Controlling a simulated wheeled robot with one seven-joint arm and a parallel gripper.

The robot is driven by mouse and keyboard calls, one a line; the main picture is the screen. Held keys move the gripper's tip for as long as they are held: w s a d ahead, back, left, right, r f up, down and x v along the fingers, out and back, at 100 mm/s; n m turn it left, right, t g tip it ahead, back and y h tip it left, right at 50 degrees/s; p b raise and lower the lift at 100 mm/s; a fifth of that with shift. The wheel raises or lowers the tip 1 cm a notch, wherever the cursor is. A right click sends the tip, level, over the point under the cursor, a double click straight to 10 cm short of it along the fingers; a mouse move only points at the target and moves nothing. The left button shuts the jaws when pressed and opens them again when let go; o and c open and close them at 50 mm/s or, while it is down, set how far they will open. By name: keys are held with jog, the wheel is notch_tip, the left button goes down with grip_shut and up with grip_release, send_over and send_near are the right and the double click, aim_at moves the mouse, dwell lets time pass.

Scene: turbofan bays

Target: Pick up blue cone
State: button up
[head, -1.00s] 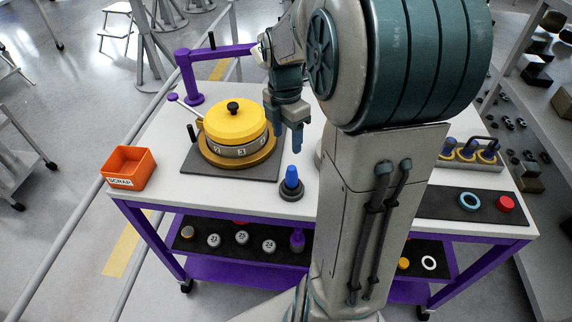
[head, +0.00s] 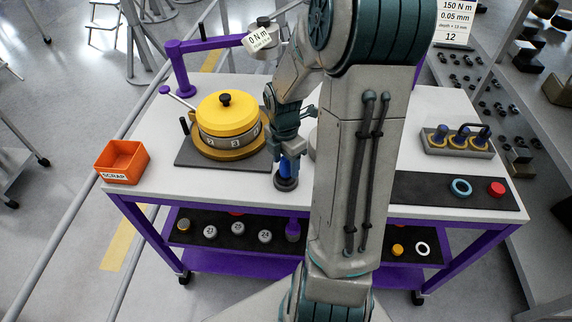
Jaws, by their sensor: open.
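The blue cone (head: 287,168) stands upright on a dark round base (head: 286,183) on the white table top, right of the dark mat with the yellow-lidded drum. My gripper (head: 288,156) points down directly over the cone, open, with its fingers low at the cone's upper part. The fingers are bluish too, so I cannot tell whether they touch the cone. The cone's top is hidden by the gripper.
The yellow-lidded drum (head: 228,116) stands close on the left, with a purple swing arm (head: 180,65) behind it. An orange scrap bin (head: 122,161) is at the far left. A grey rack (head: 457,143) and a dark mat (head: 425,192) lie to the right.

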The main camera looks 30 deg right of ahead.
jog(key=shift+f, duration=0.45)
jog(key=shift+c, duration=0.4)
jog(key=c, duration=1)
